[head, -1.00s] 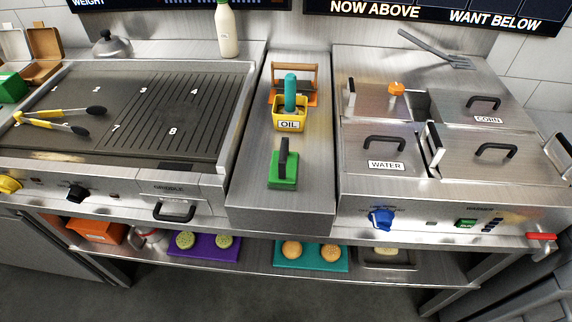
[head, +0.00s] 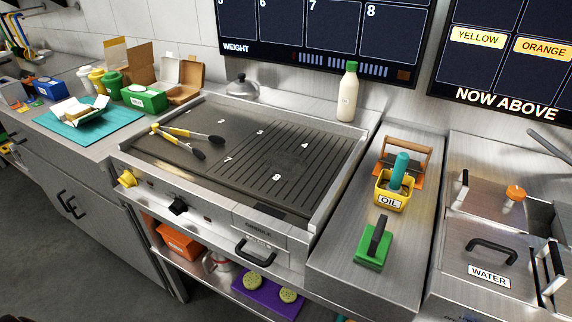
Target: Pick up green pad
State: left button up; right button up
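The green pad (head: 372,250) has a black upright handle. It lies on the steel counter strip (head: 340,268) between the griddle and the fryer unit, near the strip's front. It stands in front of the yellow oil container (head: 393,193), apart from it. Neither of my grippers shows in the head view.
The griddle (head: 200,172) with yellow-handled tongs (head: 190,141) lies left of the pad. The water well lid (head: 478,258) is to the right. An orange holder (head: 404,160) and a white bottle (head: 347,95) stand behind. A teal mat (head: 75,135) lies far left.

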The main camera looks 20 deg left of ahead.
aim_at(373, 249)
jog(key=k+j+z, duration=0.45)
jog(key=z, duration=0.25)
jog(key=k+l, duration=0.05)
jog(key=k, duration=0.05)
